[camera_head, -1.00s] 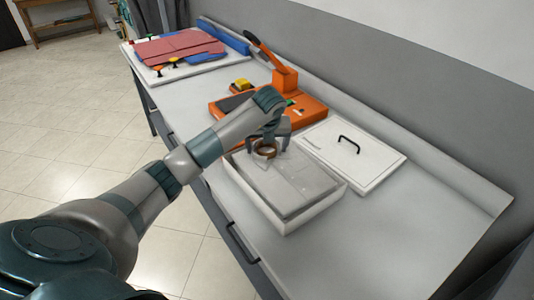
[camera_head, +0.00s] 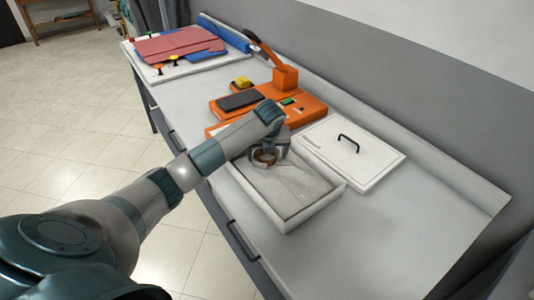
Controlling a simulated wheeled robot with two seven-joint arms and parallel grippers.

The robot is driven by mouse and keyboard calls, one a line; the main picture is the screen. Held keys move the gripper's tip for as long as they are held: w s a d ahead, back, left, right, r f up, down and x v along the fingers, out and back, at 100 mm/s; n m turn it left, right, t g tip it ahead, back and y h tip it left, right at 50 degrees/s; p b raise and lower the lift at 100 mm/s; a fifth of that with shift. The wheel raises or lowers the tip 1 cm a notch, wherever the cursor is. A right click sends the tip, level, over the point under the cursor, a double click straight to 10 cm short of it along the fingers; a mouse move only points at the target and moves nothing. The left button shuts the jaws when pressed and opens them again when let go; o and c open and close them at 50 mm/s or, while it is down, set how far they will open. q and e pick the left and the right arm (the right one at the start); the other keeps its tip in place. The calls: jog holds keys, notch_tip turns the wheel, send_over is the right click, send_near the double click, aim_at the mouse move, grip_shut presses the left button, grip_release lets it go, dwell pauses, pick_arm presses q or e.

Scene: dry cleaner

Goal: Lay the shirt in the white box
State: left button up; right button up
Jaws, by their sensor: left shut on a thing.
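The white box (camera_head: 295,225) stands open on the table, with a pale, thin sheet (camera_head: 297,188) inside it. My left gripper (camera_head: 265,157) is over the far left part of the box, low at the sheet. A red shirt (camera_head: 180,43) lies flat at the far end of the table, on a white board with blue panels (camera_head: 150,70). My right gripper is out of view.
The white lid (camera_head: 375,172) with a black handle lies behind the box. An orange device (camera_head: 310,110) with a raised lever and a dark pad (camera_head: 240,101) stands behind my left arm. The table's near right end is clear.

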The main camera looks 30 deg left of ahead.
pick_arm(q)
jog(key=o, duration=1.2)
jog(key=shift+r, duration=0.1)
jog(key=shift+s+d+r, duration=0.1)
jog(key=shift+s+r, duration=0.05)
jog(key=shift+r, duration=0.3)
jog(key=b+v, duration=0.3)
jog(key=v, duration=0.8)
